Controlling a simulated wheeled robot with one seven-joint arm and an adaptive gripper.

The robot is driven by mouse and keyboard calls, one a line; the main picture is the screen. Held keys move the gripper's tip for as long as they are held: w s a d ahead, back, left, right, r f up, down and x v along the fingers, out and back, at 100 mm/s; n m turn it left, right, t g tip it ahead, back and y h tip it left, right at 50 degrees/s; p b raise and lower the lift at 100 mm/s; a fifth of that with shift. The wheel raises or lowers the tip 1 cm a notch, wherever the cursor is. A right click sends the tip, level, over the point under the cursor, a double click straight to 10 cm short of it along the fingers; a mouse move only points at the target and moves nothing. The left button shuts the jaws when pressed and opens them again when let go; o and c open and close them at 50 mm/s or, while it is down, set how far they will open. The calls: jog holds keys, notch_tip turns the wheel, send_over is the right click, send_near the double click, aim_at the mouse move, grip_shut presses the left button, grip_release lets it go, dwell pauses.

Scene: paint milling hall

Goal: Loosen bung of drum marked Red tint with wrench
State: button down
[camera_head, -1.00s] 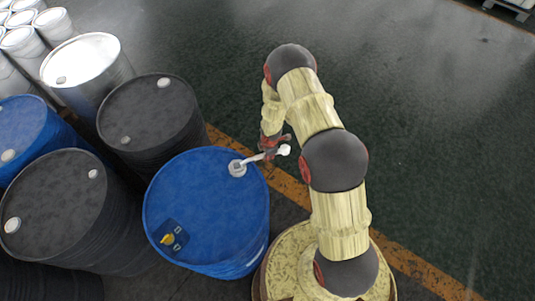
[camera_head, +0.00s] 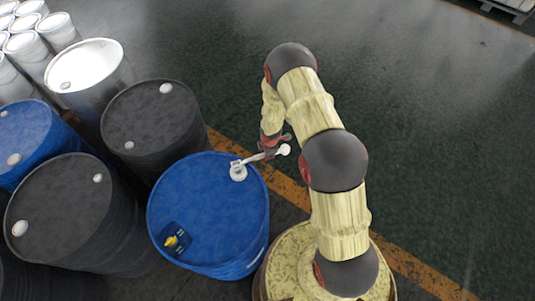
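A blue drum (camera_head: 205,210) stands just left of my arm's base. A pale bung (camera_head: 238,172) sits near the upper right of its lid. My gripper (camera_head: 268,150) is beside the drum's upper right rim and is small in the picture. A light grey wrench (camera_head: 283,150) passes through the gripper, and its far end reaches the bung. The gripper seems to be shut on the wrench's handle. The exact fit of the wrench on the bung is too small to tell. No readable "Red tint" marking shows.
A dark blue item with a yellow part (camera_head: 176,240) lies on the blue drum's lid. Black drums (camera_head: 150,120), another blue drum (camera_head: 25,135) and a silver drum (camera_head: 88,68) crowd the left. White pails (camera_head: 20,42) stand at the far left. The floor right of my arm is clear.

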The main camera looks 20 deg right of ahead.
jog(key=shift+r, duration=0.15)
jog(key=shift+r, duration=2.4)
jog(key=shift+f, duration=0.1)
